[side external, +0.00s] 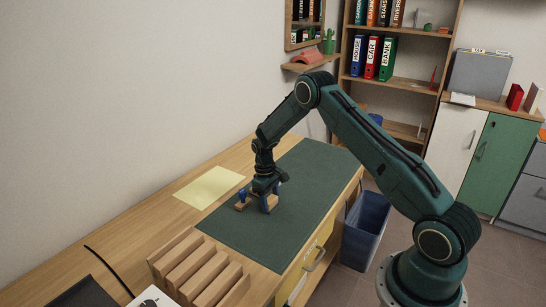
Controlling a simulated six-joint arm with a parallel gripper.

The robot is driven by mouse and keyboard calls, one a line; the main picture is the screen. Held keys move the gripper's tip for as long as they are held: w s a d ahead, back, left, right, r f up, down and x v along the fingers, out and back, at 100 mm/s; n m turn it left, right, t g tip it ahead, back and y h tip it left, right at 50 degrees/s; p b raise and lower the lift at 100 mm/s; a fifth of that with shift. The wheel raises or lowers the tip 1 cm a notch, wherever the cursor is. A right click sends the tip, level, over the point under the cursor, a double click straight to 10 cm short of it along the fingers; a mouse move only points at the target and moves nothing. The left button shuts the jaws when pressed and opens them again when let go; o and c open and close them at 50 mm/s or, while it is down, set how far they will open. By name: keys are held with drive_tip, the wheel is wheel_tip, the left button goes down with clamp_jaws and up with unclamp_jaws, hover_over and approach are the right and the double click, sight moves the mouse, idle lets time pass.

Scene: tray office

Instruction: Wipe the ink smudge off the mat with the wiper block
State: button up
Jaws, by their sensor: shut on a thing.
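My gripper (261,198) is low over the dark green mat (300,178), near the mat's left edge. It is shut on the wiper block (243,206), a small tan block partly hidden by the fingers. The block is at the mat surface; I cannot tell whether it touches. No ink smudge can be made out on the mat in this view; the gripper and arm hide part of the mat.
A yellow sheet (209,187) lies left of the mat. A wooden slotted rack (200,270) stands at the desk's near end. A blue bin (366,230) stands on the floor right of the desk. The mat beyond and in front of my gripper is clear.

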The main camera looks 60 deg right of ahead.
drive_tip(key=shift+w, duration=1)
drive_tip(key=shift+s+r, duration=0.1)
drive_tip(key=shift+s, duration=4.95)
wheel_tip(320, 180, up, 8)
drive_tip(key=shift+w, duration=0.15)
